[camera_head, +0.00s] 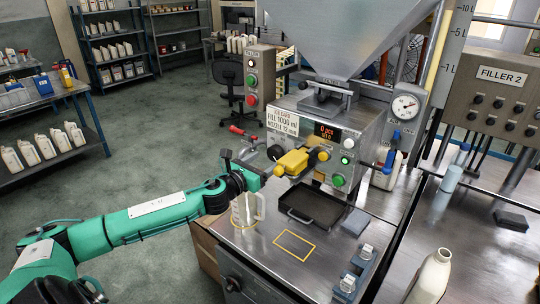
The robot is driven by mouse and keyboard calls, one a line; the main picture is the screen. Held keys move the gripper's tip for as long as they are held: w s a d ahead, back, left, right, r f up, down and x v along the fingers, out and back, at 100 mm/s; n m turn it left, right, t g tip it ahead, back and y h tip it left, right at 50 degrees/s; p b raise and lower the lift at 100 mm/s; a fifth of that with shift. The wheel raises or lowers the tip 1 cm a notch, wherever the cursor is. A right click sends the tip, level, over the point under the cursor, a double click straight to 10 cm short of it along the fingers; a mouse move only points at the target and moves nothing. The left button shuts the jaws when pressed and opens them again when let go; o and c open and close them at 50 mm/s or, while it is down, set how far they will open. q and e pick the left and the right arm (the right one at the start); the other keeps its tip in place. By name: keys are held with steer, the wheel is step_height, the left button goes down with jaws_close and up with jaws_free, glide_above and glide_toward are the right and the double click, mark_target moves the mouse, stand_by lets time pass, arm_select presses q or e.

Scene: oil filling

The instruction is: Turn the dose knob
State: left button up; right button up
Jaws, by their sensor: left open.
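The filling machine (352,140) stands in the middle, with a metal hopper (340,35) on top. A dark round knob (276,152) sits on the left of its front, below the fill card (283,122); I cannot tell for certain that it is the dose knob. My left gripper (267,171) is open just below this knob, close to the yellow nozzle body (293,162). Its fingers are small and partly hidden, and contact with the knob cannot be told. My right gripper is out of view.
A clear measuring jug (246,210) stands on the steel bench below my left wrist. A black tray (310,207) and a yellow outlined square (295,245) lie to its right. A white bottle (430,278) stands at front right. A red-handled lever (240,131) juts out left of the machine.

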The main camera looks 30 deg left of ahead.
mark_target(273, 156)
arm_select(q)
steer(key=shift+w+d+p, duration=0.15)
steer(key=shift+w+p, duration=0.3)
steer(key=shift+w, duration=1.2)
steer(key=c, duration=1)
